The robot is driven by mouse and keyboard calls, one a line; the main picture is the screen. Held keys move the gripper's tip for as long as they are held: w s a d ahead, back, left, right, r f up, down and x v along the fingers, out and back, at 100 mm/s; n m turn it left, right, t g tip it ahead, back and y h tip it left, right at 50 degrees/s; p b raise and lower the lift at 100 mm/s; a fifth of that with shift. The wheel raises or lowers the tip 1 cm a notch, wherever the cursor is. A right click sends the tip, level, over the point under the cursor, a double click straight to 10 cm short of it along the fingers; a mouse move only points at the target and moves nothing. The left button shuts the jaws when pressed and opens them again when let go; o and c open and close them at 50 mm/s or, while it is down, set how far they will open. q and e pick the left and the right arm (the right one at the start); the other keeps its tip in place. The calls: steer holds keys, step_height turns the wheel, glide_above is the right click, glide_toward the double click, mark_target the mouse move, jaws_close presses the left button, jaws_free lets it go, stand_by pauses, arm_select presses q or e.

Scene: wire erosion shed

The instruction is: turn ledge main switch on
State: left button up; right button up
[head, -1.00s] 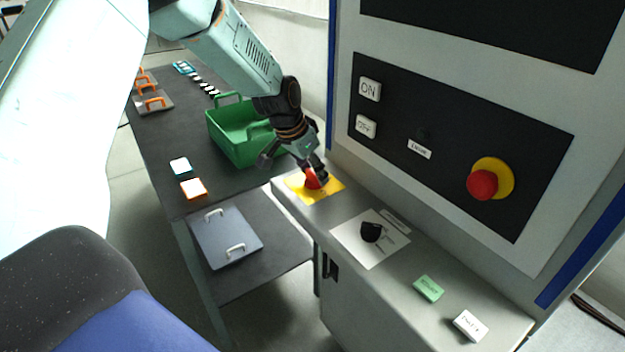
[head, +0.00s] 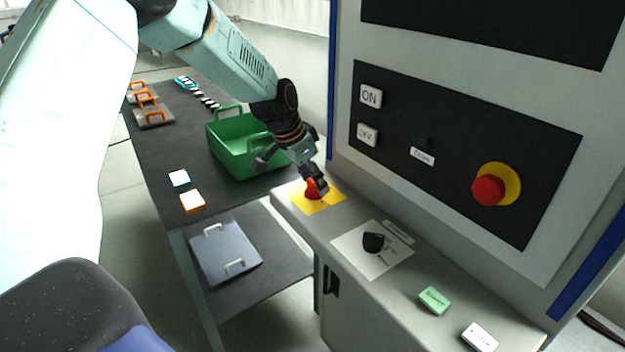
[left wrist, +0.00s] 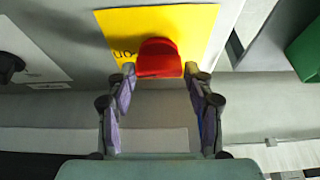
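The ledge main switch is a red knob (head: 311,190) on a yellow plate (head: 325,206) at the ledge's far left end. It also shows in the left wrist view as a red knob (left wrist: 158,60) on a yellow plate (left wrist: 195,22) with partly hidden dark lettering. My left gripper (head: 317,184) is at the knob, with its fingertips on either side of it. In the left wrist view the fingers (left wrist: 160,74) stand apart, and a narrow gap seems to show beside the knob. The head view hides part of the knob behind a finger. My right gripper is not seen.
The ledge (head: 345,285) also bears a black knob (head: 374,242) on a white sheet, a green block (head: 434,300) and a white block (head: 480,337). The panel above has ON, OFF and a red button (head: 488,190). A green basket (head: 235,150) stands close behind the gripper.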

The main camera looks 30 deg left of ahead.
arm_select(q)
steer(key=o, duration=0.3)
steer(key=shift+s, duration=0.1)
steer(key=shift+o, duration=0.2)
steer(key=v, duration=1.2)
steer(key=shift+f, duration=0.1)
